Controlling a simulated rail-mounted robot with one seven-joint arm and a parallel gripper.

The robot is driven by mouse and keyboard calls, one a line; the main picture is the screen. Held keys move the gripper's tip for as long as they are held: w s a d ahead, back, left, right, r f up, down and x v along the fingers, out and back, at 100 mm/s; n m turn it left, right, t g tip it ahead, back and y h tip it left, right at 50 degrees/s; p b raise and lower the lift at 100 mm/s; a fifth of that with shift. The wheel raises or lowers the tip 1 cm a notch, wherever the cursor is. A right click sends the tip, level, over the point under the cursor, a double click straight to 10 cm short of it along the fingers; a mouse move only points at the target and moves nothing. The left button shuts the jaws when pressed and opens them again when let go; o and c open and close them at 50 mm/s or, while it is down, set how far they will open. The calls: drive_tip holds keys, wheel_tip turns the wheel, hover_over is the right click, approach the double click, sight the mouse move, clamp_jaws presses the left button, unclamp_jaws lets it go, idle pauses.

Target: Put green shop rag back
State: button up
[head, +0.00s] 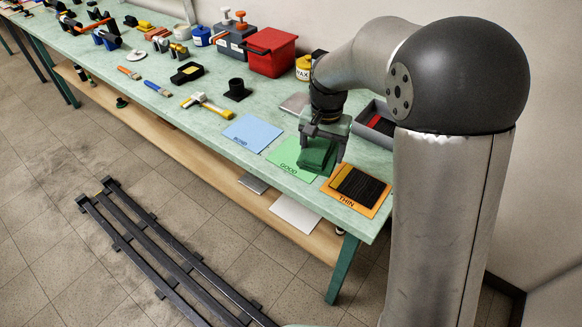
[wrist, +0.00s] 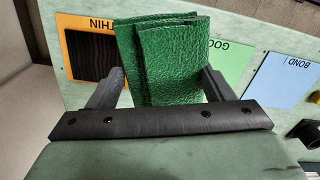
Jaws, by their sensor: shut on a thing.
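The green shop rag (head: 316,156) is folded and dark green. My gripper (head: 322,145) is shut on it, near the right end of the bench. In the wrist view the rag (wrist: 165,58) fills the space between the two fingers of my gripper (wrist: 165,85). In the head view the rag shows over the light green mat marked GOOD (head: 288,158), covering part of it. I cannot tell whether the rag touches the mat. The mat also shows behind the rag in the wrist view (wrist: 232,52).
An orange mat marked THIN (head: 339,202) bears a black strip stack (head: 358,185). A blue mat (head: 252,133) lies left of the green one. A grey bin (head: 375,124) stands behind. A yellow-handled tool (head: 207,105) and black holder (head: 237,90) lie further left.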

drive_tip(key=s+a+r+m+b, duration=0.2)
drive_tip(key=s+a+r, duration=0.1)
drive_tip(key=a, duration=0.4)
drive_tip(key=shift+s+a+m+b, duration=0.2)
drive_tip(key=shift+s+m+b, duration=0.15)
drive_tip(key=shift+s, duration=0.2)
drive_tip(key=shift+a+r, duration=0.2)
drive_tip(key=shift+r, duration=0.05)
drive_tip(key=w+f+p, duration=0.1)
drive_tip(key=w+f, duration=0.1)
drive_tip(key=w, duration=0.2)
drive_tip(key=w+d+f+p, duration=0.1)
drive_tip(key=w+f, duration=0.2)
drive_tip(key=w, duration=0.1)
drive_tip(key=w+d+f+p, duration=0.1)
drive_tip(key=w+f, duration=0.2)
drive_tip(key=w, duration=0.1)
drive_tip(key=shift+d+f, duration=0.1)
drive_tip(key=shift+w+d+f, duration=0.1)
drive_tip(key=shift+w+f, duration=0.5)
drive_tip(key=shift+f, duration=1.6)
drive_tip(key=shift+f, duration=0.1)
